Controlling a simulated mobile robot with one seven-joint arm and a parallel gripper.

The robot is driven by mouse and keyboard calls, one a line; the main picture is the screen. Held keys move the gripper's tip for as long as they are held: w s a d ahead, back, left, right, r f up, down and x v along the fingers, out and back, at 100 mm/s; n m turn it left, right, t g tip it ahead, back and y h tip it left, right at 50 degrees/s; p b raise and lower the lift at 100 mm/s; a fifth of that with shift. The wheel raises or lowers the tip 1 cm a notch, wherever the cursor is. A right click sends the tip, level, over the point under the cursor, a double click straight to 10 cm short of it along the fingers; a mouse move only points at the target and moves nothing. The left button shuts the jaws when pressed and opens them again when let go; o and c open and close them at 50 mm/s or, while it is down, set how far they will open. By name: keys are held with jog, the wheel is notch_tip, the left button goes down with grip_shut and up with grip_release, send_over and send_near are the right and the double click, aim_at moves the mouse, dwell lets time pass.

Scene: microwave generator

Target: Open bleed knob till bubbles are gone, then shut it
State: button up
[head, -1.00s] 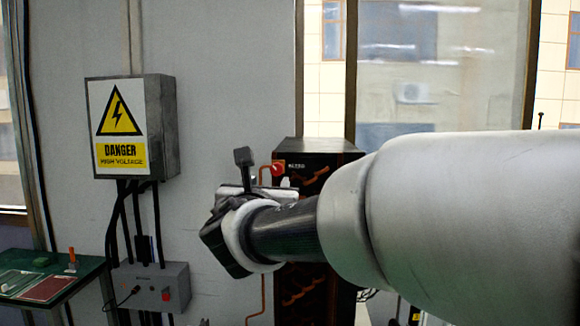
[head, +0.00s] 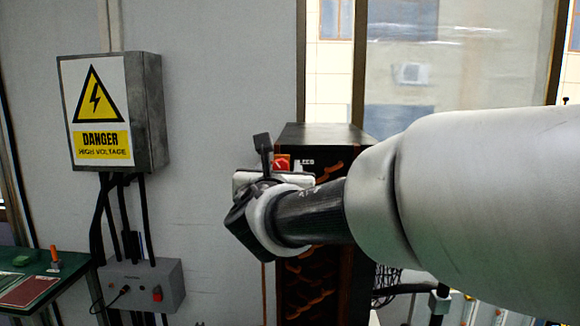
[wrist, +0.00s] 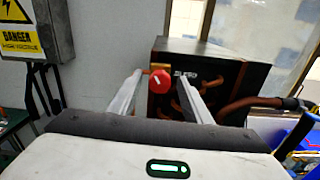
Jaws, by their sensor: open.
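The red bleed knob (wrist: 160,81) with a white mark is on the front of a dark cabinet (wrist: 215,70). In the wrist view it appears between the two open fingers of my gripper (wrist: 160,76), which look empty. Whether the fingertips have reached the knob's depth cannot be told. In the head view the knob (head: 282,163) shows just right of my gripper (head: 263,142), partly covered by it and beside partly hidden white lettering. Orange-brown tubes (head: 305,270) run on the cabinet's front. No bubbles can be made out.
A grey high-voltage box (head: 112,112) hangs on the wall at left, with black cables running down to a small grey control box (head: 142,284). A green table (head: 40,275) stands at lower left. A thick hose (wrist: 250,103) leaves the cabinet at right.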

jog(key=shift+s, duration=0.1)
jog(key=shift+c, duration=0.6)
jog(key=c, duration=1)
jog(key=shift+o, duration=0.2)
